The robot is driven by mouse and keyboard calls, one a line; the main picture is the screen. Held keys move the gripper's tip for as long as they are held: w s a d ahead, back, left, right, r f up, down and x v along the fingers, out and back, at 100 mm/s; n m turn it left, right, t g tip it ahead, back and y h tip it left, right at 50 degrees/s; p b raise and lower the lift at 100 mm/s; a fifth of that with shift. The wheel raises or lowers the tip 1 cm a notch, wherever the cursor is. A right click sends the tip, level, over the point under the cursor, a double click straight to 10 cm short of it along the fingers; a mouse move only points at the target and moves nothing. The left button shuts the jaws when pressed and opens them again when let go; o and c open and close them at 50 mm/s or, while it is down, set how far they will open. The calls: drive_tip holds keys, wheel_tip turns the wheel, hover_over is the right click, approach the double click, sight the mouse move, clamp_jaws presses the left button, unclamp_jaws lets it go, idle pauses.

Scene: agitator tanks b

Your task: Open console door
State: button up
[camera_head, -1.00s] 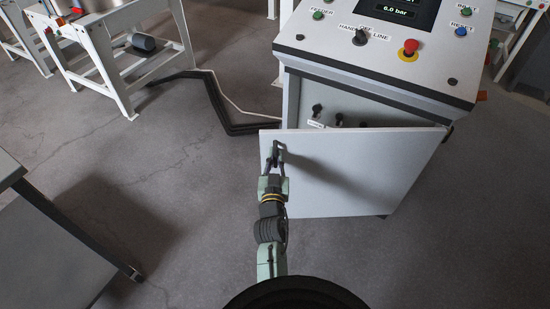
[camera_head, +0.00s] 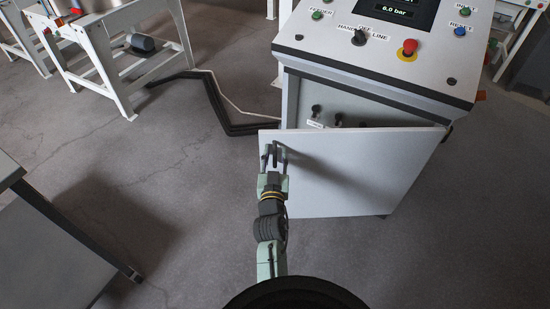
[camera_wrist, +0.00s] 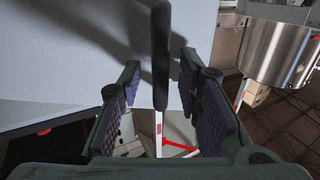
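The console door (camera_head: 350,180) is a pale grey panel standing partly open, swung out from the console (camera_head: 375,60) with its hinge side at the right. A dark bar handle (camera_head: 275,153) is near the door's upper left edge. In the wrist view the handle (camera_wrist: 161,50) runs upright between my finger pads, with gaps on both sides. My gripper (camera_head: 276,165) is open at the handle; its spread fingers also show in the wrist view (camera_wrist: 160,90). Part of the console's inside shows above the door, with several dark knobs (camera_head: 317,110).
A grey-topped table (camera_head: 50,225) stands at the lower left. A white-framed stand (camera_head: 105,70) is at the upper left, with dark cables (camera_head: 215,105) on the floor leading to the console. The floor left of the door is clear.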

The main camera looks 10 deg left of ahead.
wheel_tip(320, 180, up, 9)
drive_tip(key=shift+f, duration=0.1)
idle(0.3)
